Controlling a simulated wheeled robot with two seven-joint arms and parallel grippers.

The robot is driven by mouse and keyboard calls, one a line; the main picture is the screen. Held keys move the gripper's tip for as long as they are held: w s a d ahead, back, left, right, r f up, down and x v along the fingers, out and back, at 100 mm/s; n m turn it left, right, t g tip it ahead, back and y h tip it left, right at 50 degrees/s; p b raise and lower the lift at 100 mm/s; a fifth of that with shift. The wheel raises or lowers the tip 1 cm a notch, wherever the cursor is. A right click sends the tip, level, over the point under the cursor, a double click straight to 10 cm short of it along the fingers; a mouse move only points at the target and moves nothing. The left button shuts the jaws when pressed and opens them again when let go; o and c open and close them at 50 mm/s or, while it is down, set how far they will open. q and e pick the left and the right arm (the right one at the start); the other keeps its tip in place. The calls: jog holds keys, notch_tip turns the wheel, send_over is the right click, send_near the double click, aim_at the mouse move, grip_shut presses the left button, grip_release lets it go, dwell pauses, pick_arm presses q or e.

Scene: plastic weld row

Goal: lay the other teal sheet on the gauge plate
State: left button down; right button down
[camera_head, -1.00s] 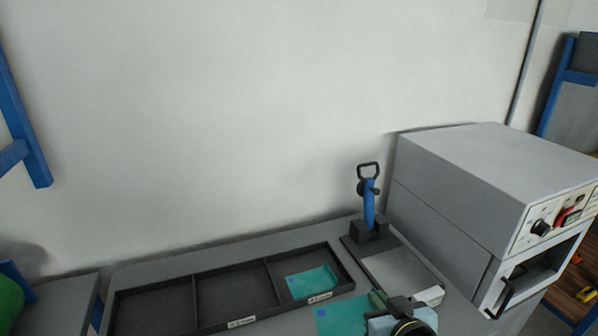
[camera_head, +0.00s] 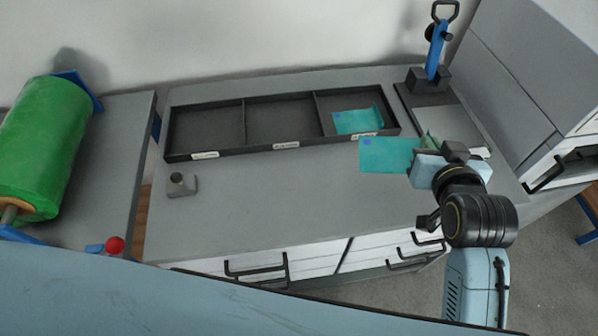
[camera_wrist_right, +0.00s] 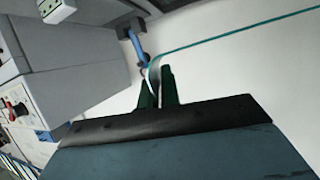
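My right gripper (camera_head: 422,158) is shut on a flat teal sheet (camera_head: 385,154) with a small blue mark, holding it by its right edge in front of the tray. In the right wrist view the sheet (camera_wrist_right: 235,35) is seen nearly edge-on, running right from the fingers (camera_wrist_right: 158,85). Another teal sheet (camera_head: 352,122) lies in the tray's right compartment. A pale plate (camera_head: 447,124) on a dark base with a blue-handled clamp (camera_head: 437,50), seemingly the gauge plate, stands right of the tray, partly hidden by my gripper. My left gripper is not in view.
The black tray (camera_head: 218,153) has three compartments; the left and middle ones are empty. A small grey block (camera_head: 181,185) sits on the bench at front left. A grey machine (camera_head: 530,75) stands close on the right. The bench's front middle (camera_head: 290,200) is clear.

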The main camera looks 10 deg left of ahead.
aim_at(344, 194)
jog(key=a+f+n+y+b, duration=0.15)
jog(key=a+f+y, duration=0.25)
jog(key=a+f, duration=0.7)
jog(key=shift+n+g, duration=0.4)
jog(key=shift+n, duration=0.05)
jog(key=f, duration=0.2)
jog(key=a+f+b, duration=0.1)
jog(key=f, duration=0.2)
jog(key=a+f+b, duration=0.1)
jog(key=f, duration=0.2)
jog(key=shift+w, duration=0.1)
jog(key=shift+f+b, duration=0.1)
jog(key=shift+b, duration=0.2)
jog(key=c, duration=1.7)
grip_release()
jog(key=shift+o, duration=0.4)
